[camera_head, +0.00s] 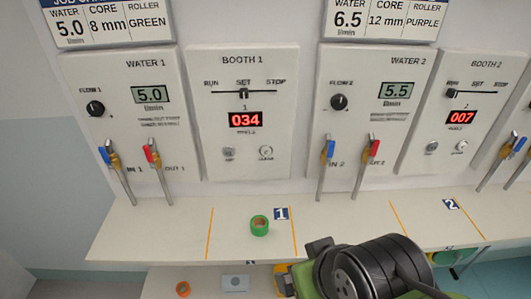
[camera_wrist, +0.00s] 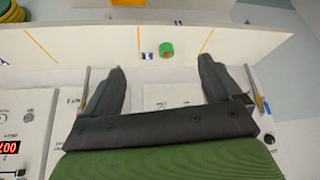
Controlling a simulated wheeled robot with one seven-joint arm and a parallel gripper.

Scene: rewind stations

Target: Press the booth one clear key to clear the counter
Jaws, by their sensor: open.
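The Booth 1 panel (camera_head: 240,115) stands on the back wall in the head view. Its red counter (camera_head: 245,119) reads 034, and its slider (camera_head: 243,93) is at SET. The round clear key (camera_head: 265,152) is at the panel's lower right, beside another round key (camera_head: 229,153). In the wrist view my gripper (camera_wrist: 160,78) is open and empty, with the lower part of a white panel (camera_wrist: 165,96) between its fingers. The keys cannot be made out there; the gripper body hides much of the panel. In the head view my arm is at the bottom, below and right of Booth 1.
A green roll (camera_head: 259,225) lies on the shelf (camera_head: 160,225) below Booth 1. Levers of Water 1 (camera_head: 150,155) and Water 2 (camera_head: 372,150) stick out on either side. The Booth 2 panel (camera_head: 465,130) stands further right, its counter reading 007.

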